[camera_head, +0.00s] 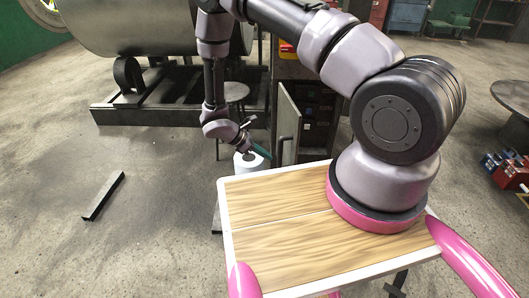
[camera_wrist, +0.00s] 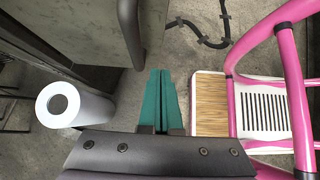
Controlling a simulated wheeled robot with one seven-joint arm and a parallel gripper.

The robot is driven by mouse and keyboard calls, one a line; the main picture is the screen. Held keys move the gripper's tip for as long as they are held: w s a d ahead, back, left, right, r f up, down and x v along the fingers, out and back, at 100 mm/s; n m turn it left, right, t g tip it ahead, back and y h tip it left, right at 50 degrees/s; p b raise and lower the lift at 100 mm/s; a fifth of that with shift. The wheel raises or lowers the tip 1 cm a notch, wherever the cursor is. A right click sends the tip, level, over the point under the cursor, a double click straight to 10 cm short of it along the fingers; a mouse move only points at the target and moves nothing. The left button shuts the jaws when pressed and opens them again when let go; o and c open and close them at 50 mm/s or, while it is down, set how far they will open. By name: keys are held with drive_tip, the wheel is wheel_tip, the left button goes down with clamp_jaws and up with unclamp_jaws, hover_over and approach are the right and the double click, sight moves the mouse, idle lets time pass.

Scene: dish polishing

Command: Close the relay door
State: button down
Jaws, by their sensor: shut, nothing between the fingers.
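The relay door (camera_head: 288,127) is a grey panel that stands open at the left side of a dark relay cabinet (camera_head: 318,112), whose inside shows. In the wrist view a large grey panel (camera_wrist: 85,28), apparently this door, fills the upper left, with a dark curved bar at its right edge. My gripper (camera_head: 264,153) is beside the lower part of the door, on its left in the head view. Its teal fingers (camera_wrist: 163,76) are shut together and empty in the wrist view, just right of the panel's edge. I cannot tell whether they touch the door.
A white roll (camera_head: 248,160) stands close to my gripper and shows left of the fingers in the wrist view (camera_wrist: 75,106). The floor at left is mostly clear except for a bar (camera_head: 104,195).

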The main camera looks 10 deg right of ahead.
drive_tip(key=d+f, duration=0.1)
drive_tip(key=d, duration=0.1)
drive_tip(key=d+f, duration=0.1)
drive_tip(key=d, duration=0.2)
drive_tip(key=d+f, duration=0.2)
drive_tip(key=d, duration=0.1)
drive_tip(key=shift+d, duration=0.1)
